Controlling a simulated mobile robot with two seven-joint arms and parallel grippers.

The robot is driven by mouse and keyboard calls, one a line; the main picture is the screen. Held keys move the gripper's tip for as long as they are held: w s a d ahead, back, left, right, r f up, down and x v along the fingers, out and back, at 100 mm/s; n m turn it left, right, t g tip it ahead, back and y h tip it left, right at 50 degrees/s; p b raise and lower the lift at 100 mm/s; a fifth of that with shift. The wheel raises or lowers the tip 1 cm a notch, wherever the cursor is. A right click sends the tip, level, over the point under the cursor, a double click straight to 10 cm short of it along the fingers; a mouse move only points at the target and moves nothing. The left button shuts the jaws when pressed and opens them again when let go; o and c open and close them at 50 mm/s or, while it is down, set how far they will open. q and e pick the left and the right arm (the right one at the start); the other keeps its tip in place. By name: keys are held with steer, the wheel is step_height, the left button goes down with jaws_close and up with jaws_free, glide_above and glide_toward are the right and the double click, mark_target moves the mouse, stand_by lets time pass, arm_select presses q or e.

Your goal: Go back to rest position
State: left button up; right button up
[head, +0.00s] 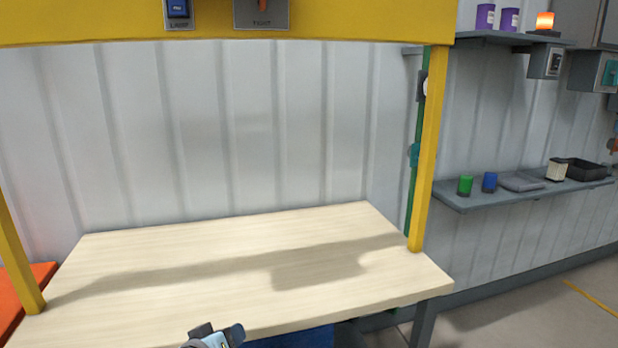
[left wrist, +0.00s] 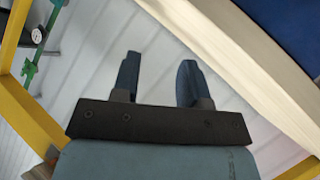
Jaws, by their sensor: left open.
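My left gripper (head: 218,335) shows at the bottom of the head view, in front of the table's near edge. In the left wrist view its two dark fingers (left wrist: 158,80) stand apart with nothing between them, so it is open and empty. The wooden table (head: 240,265) has a bare top, with only shadows across it. In the left wrist view the table's edge (left wrist: 240,60) runs diagonally at the upper right, apart from the fingers. My right gripper is in neither view.
A yellow frame (head: 430,150) stands around the table, with a switch box (head: 178,10) on its top beam. A wall shelf (head: 520,190) at the right holds a green cup (head: 465,186), a blue cup (head: 489,182) and a black tray (head: 588,171). Floor is open at the lower right.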

arm_select(q)
steer(key=s+a+f+m+g+y, duration=0.1)
steer(key=s+f+m, duration=0.2)
steer(key=s+f, duration=0.9)
steer(key=s+a+f+m+g+y, duration=0.1)
steer(key=s+f+m, duration=0.1)
steer(key=s+f, duration=0.95)
steer(key=s+a+r+p, duration=0.1)
steer(key=s+r+p, duration=0.3)
steer(key=r+p, duration=0.8)
steer(key=shift+r+m, duration=0.3)
steer(key=shift+r, duration=0.25)
